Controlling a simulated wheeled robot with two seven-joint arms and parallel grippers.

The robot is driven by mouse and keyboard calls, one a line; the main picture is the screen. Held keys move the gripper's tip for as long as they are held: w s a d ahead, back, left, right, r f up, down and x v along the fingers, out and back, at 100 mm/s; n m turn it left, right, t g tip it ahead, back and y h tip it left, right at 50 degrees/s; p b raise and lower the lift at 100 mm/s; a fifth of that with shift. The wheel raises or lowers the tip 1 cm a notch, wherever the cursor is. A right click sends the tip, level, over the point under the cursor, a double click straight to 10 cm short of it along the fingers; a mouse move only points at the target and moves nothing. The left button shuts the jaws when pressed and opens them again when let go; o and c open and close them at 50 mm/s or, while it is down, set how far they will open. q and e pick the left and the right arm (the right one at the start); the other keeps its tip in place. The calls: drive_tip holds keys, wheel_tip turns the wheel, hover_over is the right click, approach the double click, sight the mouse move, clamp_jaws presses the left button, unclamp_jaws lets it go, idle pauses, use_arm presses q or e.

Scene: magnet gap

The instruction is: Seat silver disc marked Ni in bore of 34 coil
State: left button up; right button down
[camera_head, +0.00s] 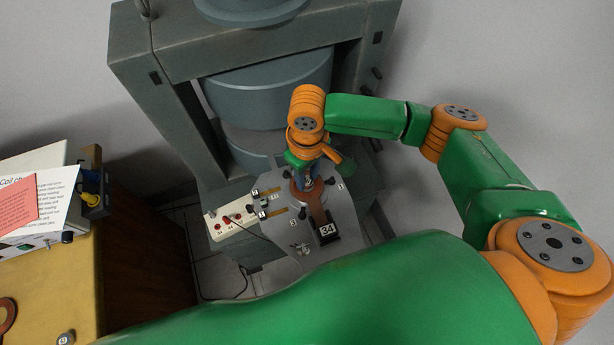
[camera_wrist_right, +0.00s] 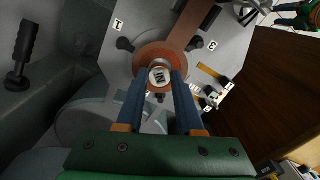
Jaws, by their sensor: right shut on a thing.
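The silver disc marked Ni (camera_wrist_right: 159,76) is between the fingertips of my right gripper (camera_wrist_right: 161,80), which is shut on it. In the right wrist view the disc lies over the middle of the orange-brown ring of the 34 coil (camera_wrist_right: 143,56). I cannot tell whether the disc is inside the bore or just above it. In the head view my right gripper (camera_head: 309,184) points down at the ring, and it hides the disc and most of the bore. The coil's arm ends in a dark block with the 34 label (camera_head: 327,230). My left gripper is not in view.
The coil lies on a grey plate (camera_head: 284,262) with numbered knobs and brass strips. The large grey magnet frame (camera_head: 150,75) stands behind, close to my right gripper. A white socket box (camera_head: 228,225) is to the left. A yellow-topped bench (camera_head: 60,285) stands further left.

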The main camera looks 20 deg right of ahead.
sight(307, 182)
drive_tip(key=shift+f, duration=0.55)
drive_tip(key=shift+f, duration=0.15)
drive_tip(key=c, duration=0.5)
unclamp_jaws()
drive_tip(key=shift+c, duration=0.2)
wheel_tip(307, 182, up, 12)
drive_tip(key=shift+r+p, duration=0.2)
drive_tip(key=shift+p, duration=0.2)
